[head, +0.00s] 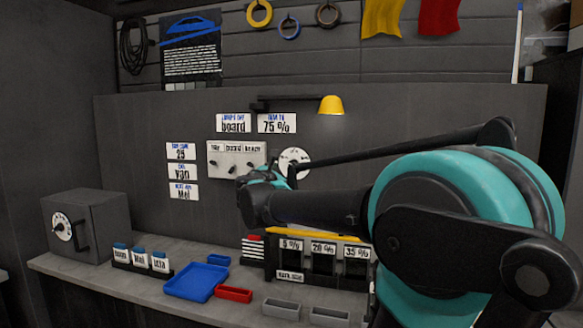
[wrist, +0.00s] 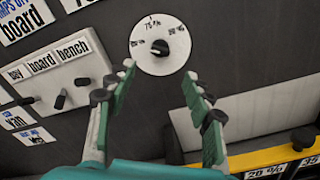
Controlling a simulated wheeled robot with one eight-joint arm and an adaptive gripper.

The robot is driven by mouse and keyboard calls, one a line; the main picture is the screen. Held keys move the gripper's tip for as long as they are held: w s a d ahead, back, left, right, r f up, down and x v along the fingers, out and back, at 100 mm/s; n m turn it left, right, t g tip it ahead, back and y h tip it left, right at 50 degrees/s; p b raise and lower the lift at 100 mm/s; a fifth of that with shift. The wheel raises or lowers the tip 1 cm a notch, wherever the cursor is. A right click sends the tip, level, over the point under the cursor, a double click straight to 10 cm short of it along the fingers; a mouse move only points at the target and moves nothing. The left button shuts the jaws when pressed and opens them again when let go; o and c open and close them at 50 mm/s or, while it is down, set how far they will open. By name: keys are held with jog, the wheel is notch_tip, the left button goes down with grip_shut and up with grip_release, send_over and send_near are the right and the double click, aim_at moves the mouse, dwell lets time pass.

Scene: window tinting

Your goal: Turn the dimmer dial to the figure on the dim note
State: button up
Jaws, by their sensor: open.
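The dimmer dial (wrist: 174,62) is a round white disc with a black knob (wrist: 159,47) at its centre, on the dark wall panel. Its top mark reads 75 %; other small marks sit left and right and are hard to read. I cannot tell for sure where the knob points. In the head view the dial (head: 296,157) is partly behind my arm. The dim note (head: 277,123) reads 75 %. My gripper (wrist: 160,72) is open and empty, its green-padded fingers either side of the dial's lower part in the wrist view, apart from the knob. In the head view my gripper (head: 268,178) is just below left of the dial.
A switch plate (head: 222,160) with small black toggles under bay, board and bench labels is left of the dial. A yellow lamp (head: 331,105) juts out above right. Below are a film rack (head: 290,276), a blue tray (head: 196,283) and a safe (head: 88,222).

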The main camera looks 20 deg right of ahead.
jog(key=x, duration=1.1)
jog(key=c, duration=1.2)
